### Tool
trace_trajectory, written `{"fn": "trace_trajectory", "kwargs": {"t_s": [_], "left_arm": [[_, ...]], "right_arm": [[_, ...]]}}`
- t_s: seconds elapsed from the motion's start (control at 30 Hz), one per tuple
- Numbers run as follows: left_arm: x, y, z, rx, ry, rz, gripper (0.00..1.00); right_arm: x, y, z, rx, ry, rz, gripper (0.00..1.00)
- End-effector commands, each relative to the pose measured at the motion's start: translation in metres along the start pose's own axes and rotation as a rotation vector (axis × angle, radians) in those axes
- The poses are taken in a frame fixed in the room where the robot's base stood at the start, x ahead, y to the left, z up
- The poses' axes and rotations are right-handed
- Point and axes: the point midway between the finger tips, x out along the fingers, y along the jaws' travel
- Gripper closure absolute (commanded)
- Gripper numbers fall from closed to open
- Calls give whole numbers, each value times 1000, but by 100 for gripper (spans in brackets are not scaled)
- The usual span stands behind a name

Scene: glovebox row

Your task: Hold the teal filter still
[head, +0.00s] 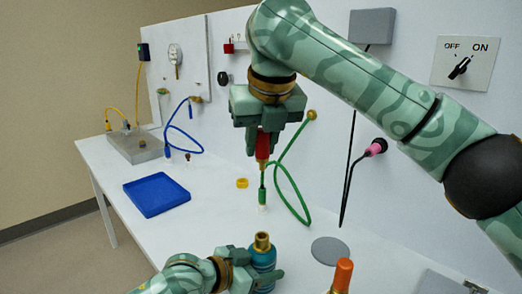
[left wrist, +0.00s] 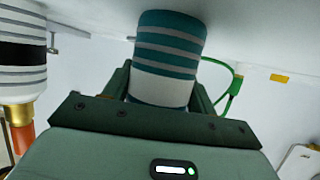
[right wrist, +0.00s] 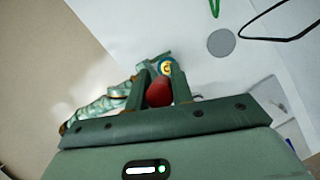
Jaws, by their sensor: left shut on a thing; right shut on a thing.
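The teal filter (head: 263,257) stands upright at the front of the white table, its brass top facing up. My left gripper (head: 260,272) is shut around its body from the side. In the left wrist view the teal filter (left wrist: 168,50), banded in white and grey, sits between the fingers, its far end close to the tabletop. My right gripper (head: 264,130) is above and behind the filter, pointing down, shut on a red object (head: 263,146). In the right wrist view this red object (right wrist: 159,92) hides part of what lies below; the filter's brass top (right wrist: 167,68) shows beyond it.
An orange-topped filter (head: 342,275) stands right of the teal one. A grey disc (head: 330,251) lies behind them. A green cable (head: 292,190) hangs behind my right gripper.

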Motion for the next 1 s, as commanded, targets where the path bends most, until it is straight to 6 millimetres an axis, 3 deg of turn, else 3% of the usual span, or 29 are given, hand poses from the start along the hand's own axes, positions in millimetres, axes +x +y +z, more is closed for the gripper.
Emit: {"fn": "trace_trajectory", "kwargs": {"t_s": [0.17,0.2,0.27,0.63,1.0], "left_arm": [[0,0,0,0,-1,0,72],[0,0,0,0,-1,0,32],[0,0,0,0,-1,0,18],[-8,-1,1,0,-1,-1,18],[-87,-1,1,1,-2,-2,18]], "right_arm": [[0,0,0,0,0,0,100],[0,0,0,0,0,0,100],[0,0,0,0,0,0,100],[0,0,0,0,0,0,100],[0,0,0,0,0,0,100]]}}
